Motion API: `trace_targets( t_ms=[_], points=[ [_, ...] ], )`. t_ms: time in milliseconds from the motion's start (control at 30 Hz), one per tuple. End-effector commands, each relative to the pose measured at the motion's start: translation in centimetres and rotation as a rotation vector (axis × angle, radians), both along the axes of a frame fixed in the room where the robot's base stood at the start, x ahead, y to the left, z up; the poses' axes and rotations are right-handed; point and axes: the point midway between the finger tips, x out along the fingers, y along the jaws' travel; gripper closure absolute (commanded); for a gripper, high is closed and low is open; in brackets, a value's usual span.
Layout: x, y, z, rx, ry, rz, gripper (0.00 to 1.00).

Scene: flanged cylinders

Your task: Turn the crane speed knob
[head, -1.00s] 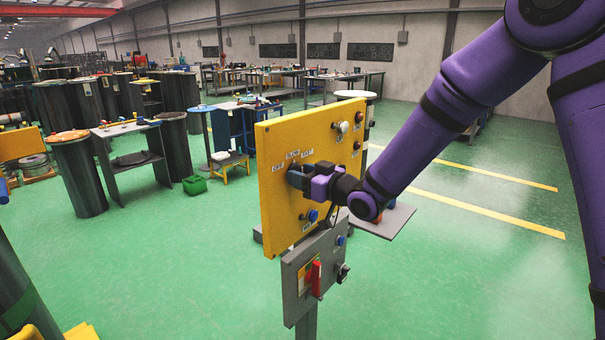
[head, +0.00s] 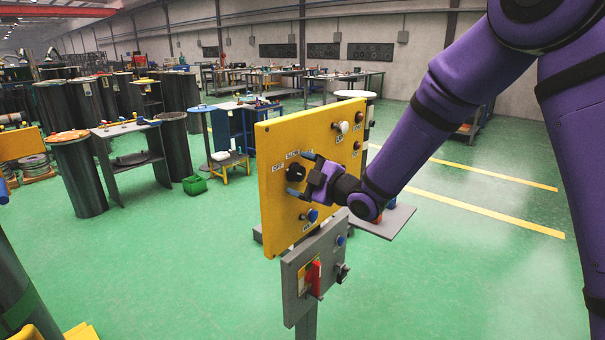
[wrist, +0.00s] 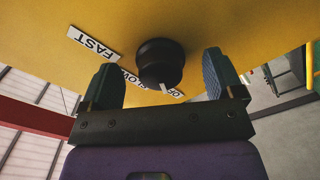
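The crane speed knob (wrist: 160,60) is a round black knob on the yellow panel (head: 275,205). In the wrist view, labels reading FAST, SLOW and OFF sit around it, partly hidden by the knob and a finger. A white mark on the knob points toward the area between SLOW and OFF. My gripper (wrist: 162,80) is open, with one finger on each side of the knob and visible gaps to both.
Other knobs and buttons sit on the panel, including a white one (head: 343,127) above and a blue one (head: 312,215) below my gripper. A grey box with a red switch (head: 314,279) is mounted below. Green floor around the stand is open.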

Motion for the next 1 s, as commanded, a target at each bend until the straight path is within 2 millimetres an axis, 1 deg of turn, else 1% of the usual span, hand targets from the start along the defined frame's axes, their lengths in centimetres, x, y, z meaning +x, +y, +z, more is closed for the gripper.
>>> trace_targets(
  t_ms=[233,333,1000],
  points=[
    [0.0,0.0,0.0,0.001,0.002,0.000,0.14],
    [-0.2,-0.4,0.0,0.001,0.002,-0.001,0.14],
    [-3.1,-4.0,0.0,0.000,0.004,-0.001,0.14]
  ],
)
